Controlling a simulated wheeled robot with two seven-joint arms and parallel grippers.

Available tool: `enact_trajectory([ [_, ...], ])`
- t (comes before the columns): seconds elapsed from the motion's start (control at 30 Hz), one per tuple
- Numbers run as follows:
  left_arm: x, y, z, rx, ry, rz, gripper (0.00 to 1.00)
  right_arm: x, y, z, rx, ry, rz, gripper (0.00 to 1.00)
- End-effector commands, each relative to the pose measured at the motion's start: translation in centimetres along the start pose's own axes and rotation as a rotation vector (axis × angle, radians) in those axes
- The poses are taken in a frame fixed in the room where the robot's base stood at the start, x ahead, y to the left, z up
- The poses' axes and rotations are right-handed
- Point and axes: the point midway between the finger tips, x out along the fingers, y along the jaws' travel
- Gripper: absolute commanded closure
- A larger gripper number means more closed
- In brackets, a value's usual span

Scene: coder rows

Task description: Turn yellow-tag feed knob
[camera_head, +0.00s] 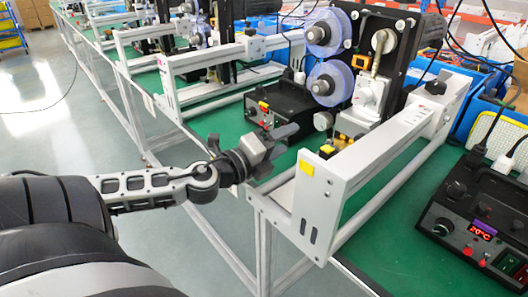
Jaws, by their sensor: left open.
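A yellow tag (307,168) is on the end of the near white frame (328,196) of the coder. My left gripper (284,141) is open and empty, in the air left of this frame. It is in front of a black control box (284,104), apart from the tag in the picture. The box stands on the green bench behind the gripper, with small red and yellow parts on its front. The gripper hides part of that front, and I cannot make out which small part is the feed knob. My right gripper is not in view.
The coder has purple reels (328,82) and a black back plate. Another black control box (478,222) with a red display and knobs stands at the right. More coder frames (220,52) line the bench behind.

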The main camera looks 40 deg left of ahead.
Motion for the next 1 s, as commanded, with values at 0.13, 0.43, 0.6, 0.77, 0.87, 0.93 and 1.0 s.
enact_trajectory([
  [0.13,-2.2,0.2,-0.1,-0.005,-0.001,0.005,0.40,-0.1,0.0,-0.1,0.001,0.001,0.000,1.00],
  [0.43,-4.7,0.1,0.0,-0.001,0.000,0.002,0.40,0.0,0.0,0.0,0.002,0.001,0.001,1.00],
  [0.6,-4.8,0.0,0.0,0.001,0.000,0.001,0.40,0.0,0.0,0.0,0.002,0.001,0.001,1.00],
  [0.77,-4.8,0.0,0.0,0.000,0.000,0.001,0.40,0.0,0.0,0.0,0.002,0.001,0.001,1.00],
  [0.87,-4.8,0.0,0.0,0.000,0.000,0.001,0.40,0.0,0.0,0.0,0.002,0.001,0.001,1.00],
  [0.93,-4.8,0.0,0.0,0.000,0.000,0.001,0.40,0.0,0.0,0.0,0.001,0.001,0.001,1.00],
  [1.0,-4.8,0.0,0.0,0.000,0.000,0.001,0.40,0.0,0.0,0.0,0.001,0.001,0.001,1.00],
])
